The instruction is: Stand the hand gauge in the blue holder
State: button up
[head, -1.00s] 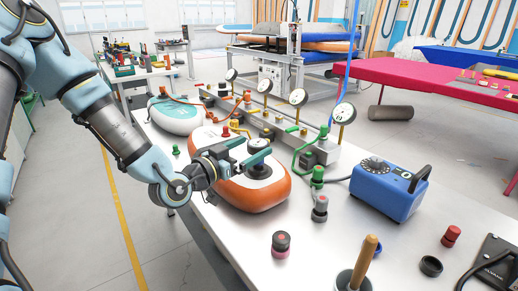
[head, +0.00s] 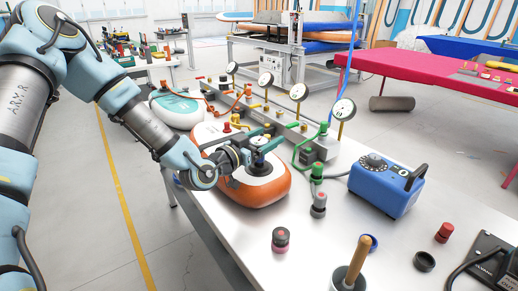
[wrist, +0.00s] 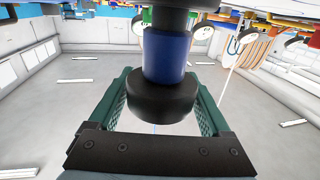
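A black cylinder with a blue band, which I take to be the hand gauge (wrist: 166,58), stands between the green fingers of my gripper (wrist: 162,92) in the wrist view. The fingers lie close along both sides of its black end; I cannot tell whether they press on it. In the head view my gripper (head: 266,138) is over the orange and white board (head: 258,192), at the round black fitting on its top.
The wooden handle (head: 358,262) stands in a grey cup. A blue box (head: 387,190) is at the right, with a black ring (head: 425,261) and red cap (head: 444,232) nearer. A manifold with dial gauges (head: 299,92) runs behind the board.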

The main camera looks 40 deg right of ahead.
jog(key=c, duration=1.1)
jog(key=shift+r, duration=0.1)
jog(key=shift+c, duration=0.2)
